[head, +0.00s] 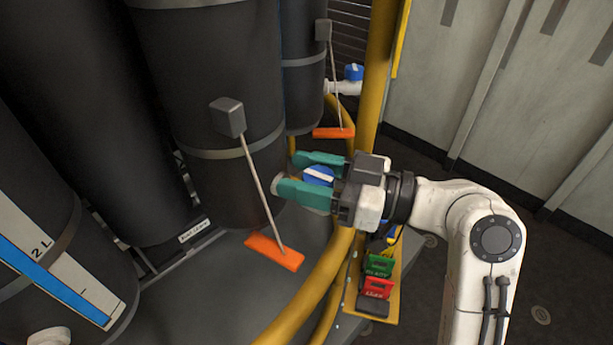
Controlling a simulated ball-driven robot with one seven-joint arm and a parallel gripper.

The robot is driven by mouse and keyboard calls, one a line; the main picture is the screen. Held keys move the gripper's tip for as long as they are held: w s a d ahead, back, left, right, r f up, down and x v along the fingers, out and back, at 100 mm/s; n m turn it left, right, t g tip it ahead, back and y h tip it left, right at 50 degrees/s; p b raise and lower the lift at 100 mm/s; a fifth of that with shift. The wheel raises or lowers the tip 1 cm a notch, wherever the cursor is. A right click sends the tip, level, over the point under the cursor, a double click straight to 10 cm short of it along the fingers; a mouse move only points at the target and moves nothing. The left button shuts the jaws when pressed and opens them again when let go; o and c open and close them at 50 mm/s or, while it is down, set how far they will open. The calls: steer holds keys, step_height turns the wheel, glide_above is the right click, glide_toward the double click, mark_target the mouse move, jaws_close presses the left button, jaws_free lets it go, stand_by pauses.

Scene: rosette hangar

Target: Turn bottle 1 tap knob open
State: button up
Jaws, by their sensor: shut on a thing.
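A blue tap knob (318,175) with a white bar on top sits low on the front of a large black bottle (215,90). My gripper (294,174) reaches in from the right, its two teal fingers on either side of this knob, shut on it. The fingers and the gripper body hide part of the knob and most of the tap. I cannot read a number on this bottle, so its identity is unclear.
An orange plate (274,252) hangs on a rod from a grey box (228,117), left of my gripper. A yellow rail (318,285) curves below. Another blue tap knob (354,72) is behind. A yellow tray (386,308) holds green and red tags. Floor at right is clear.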

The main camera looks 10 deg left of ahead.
steer(key=shift+f, duration=0.1)
steer(key=o, duration=1)
steer(key=shift+c, duration=0.2)
steer(key=s+d+b, duration=0.1)
steer(key=s+d, duration=0.1)
steer(key=d, duration=0.8)
steer(key=shift+d, duration=0.3)
